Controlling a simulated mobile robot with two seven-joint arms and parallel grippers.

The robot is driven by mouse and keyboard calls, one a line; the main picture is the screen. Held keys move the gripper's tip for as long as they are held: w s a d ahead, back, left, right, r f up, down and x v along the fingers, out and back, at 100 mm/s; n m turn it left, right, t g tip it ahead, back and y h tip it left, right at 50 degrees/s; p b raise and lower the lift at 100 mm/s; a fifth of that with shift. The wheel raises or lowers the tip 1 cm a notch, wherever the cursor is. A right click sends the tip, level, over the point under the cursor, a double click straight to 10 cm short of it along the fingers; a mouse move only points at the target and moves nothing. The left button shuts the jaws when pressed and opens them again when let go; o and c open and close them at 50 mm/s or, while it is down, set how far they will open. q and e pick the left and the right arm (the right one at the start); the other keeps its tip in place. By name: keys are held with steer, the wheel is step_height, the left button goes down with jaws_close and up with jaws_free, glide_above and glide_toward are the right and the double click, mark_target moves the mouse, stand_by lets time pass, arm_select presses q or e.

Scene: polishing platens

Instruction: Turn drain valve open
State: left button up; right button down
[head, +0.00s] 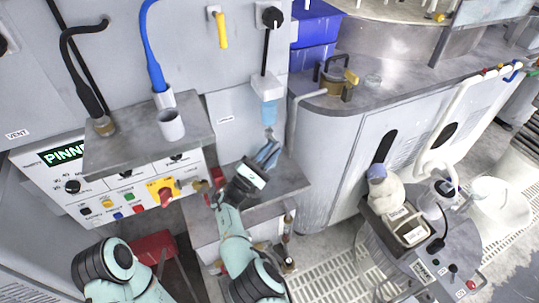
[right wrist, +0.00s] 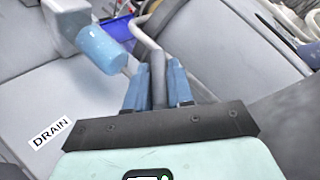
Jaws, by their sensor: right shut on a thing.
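My right gripper (head: 268,152) is by the grey wall panel above the low grey ledge, its blue fingers pointing up and away. In the right wrist view its fingers (right wrist: 158,85) are closed on both sides of a dark grey bar, the drain valve handle (right wrist: 158,92). A DRAIN label (right wrist: 51,131) is on the panel to the left. A light blue cylinder (right wrist: 101,50) is just beyond the fingers; it also shows in the head view (head: 270,113) above the gripper. The valve body is mostly hidden. My left gripper is out of view; only its arm shows at lower left.
A grey shelf (head: 138,150) with a white cup (head: 171,125) juts out left of the gripper, above a control panel (head: 95,185). A pale bent pipe (head: 292,115) runs close on the right. A cart (head: 435,265) with bottles stands at lower right.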

mark_target(264, 159)
steer(key=shift+f, duration=0.1)
steer(key=c, duration=1.1)
jaws_free()
steer(key=v, duration=0.5)
steer(key=s+a, duration=0.8)
steer(key=a, duration=0.1)
